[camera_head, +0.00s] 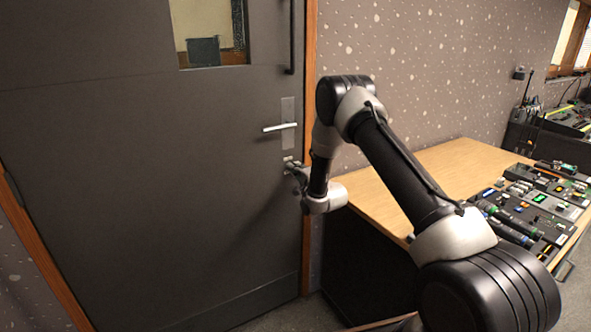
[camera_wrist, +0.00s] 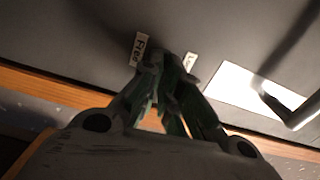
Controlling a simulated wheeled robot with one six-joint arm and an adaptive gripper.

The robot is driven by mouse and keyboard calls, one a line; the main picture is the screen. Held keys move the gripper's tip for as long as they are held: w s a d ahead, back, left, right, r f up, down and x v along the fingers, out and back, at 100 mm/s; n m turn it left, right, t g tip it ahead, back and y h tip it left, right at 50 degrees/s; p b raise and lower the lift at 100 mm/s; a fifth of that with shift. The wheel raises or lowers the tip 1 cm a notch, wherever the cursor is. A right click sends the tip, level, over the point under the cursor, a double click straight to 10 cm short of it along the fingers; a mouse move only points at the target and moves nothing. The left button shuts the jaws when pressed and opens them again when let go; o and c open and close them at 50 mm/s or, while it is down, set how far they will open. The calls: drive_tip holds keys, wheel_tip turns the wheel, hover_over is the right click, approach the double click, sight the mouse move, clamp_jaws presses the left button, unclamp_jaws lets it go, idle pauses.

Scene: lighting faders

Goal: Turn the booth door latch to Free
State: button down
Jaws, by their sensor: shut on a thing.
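The grey booth door (camera_head: 150,190) fills the left of the head view and looks closed in its wooden frame. The latch sits below the lever handle (camera_head: 280,127), at the door's right edge; it is mostly hidden by my gripper (camera_head: 293,169). In the wrist view my gripper (camera_wrist: 166,72) reaches the door face with its fingers close together, shut on the latch knob, which they cover. A label reading "Free" (camera_wrist: 138,49) is left of the fingertips. A second small label (camera_wrist: 190,62) is to their right, its text unreadable. The knob's angle cannot be told.
The handle's bright plate and lever (camera_wrist: 285,108) stand right of my fingers in the wrist view. A vertical pull bar (camera_head: 292,35) is higher on the door. A wooden desk (camera_head: 450,165) with lighting consoles (camera_head: 540,200) stands to the right, beyond my arm.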

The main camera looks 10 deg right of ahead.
drive_tip(key=shift+d+m, duration=0.1)
drive_tip(key=shift+m, duration=0.4)
drive_tip(key=c, duration=1.6)
unclamp_jaws()
drive_tip(key=shift+f, duration=0.1)
drive_tip(key=shift+c, duration=0.2)
drive_tip(key=v, duration=1.2)
